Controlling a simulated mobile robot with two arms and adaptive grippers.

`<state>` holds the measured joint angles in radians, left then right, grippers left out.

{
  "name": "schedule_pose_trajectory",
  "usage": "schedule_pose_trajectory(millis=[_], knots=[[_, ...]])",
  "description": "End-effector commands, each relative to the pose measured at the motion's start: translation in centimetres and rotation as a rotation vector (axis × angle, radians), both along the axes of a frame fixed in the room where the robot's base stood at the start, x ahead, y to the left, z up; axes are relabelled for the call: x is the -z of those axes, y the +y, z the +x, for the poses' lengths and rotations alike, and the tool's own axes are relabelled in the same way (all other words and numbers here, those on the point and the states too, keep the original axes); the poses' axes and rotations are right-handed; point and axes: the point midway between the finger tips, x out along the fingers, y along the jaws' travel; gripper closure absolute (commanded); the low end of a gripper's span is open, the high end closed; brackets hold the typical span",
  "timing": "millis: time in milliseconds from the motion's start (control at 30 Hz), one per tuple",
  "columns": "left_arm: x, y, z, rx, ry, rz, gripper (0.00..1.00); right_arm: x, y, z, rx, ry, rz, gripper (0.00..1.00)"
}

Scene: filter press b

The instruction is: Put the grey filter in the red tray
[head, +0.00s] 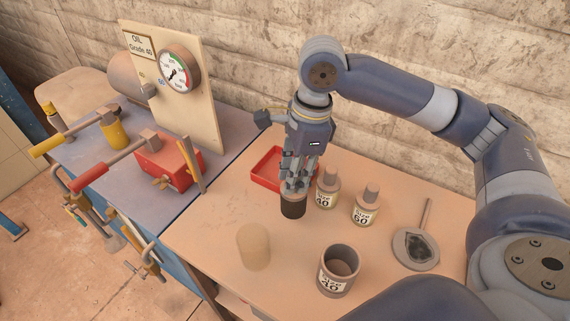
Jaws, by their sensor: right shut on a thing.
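My right gripper (295,182) points down and is shut on a dark grey cylinder with a brownish top, which I take for the grey filter (292,209). The filter is upright, and I cannot tell if its base touches the table. The red tray (264,182) lies on the table just behind and left of the gripper. The gripper and wrist hide its right part; its visible inside looks empty. The filter is in front of the tray, outside it. My left gripper is not in view.
Two labelled bottles (328,188) (366,206) stand close right of the filter. A bench with a gauge panel (176,68) and red clamp stands left.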

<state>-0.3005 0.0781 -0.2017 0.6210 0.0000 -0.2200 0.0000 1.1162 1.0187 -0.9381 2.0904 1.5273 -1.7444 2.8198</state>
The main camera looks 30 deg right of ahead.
Motion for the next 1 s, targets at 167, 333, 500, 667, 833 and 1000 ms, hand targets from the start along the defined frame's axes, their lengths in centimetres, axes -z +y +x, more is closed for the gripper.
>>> schedule_pose_trajectory(millis=[167,333,500,667,833,1000], knots=[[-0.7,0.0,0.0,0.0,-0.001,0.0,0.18,0.1,-1.4,3.6,0.005,0.0,0.0,1.0],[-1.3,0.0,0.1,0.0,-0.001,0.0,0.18,0.4,-2.8,7.1,0.004,0.0,0.0,1.0],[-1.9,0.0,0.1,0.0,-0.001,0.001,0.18,0.7,-3.9,10.2,0.002,0.0,0.0,1.0],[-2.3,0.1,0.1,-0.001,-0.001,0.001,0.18,1.0,-4.8,12.5,0.0,-0.001,0.0,1.0],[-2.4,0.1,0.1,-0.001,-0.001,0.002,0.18,1.3,-5.2,13.4,-0.003,0.0,0.0,1.0],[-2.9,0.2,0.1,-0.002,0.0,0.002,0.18,2.2,-5.5,14.0,-0.002,0.003,-0.002,1.0]])
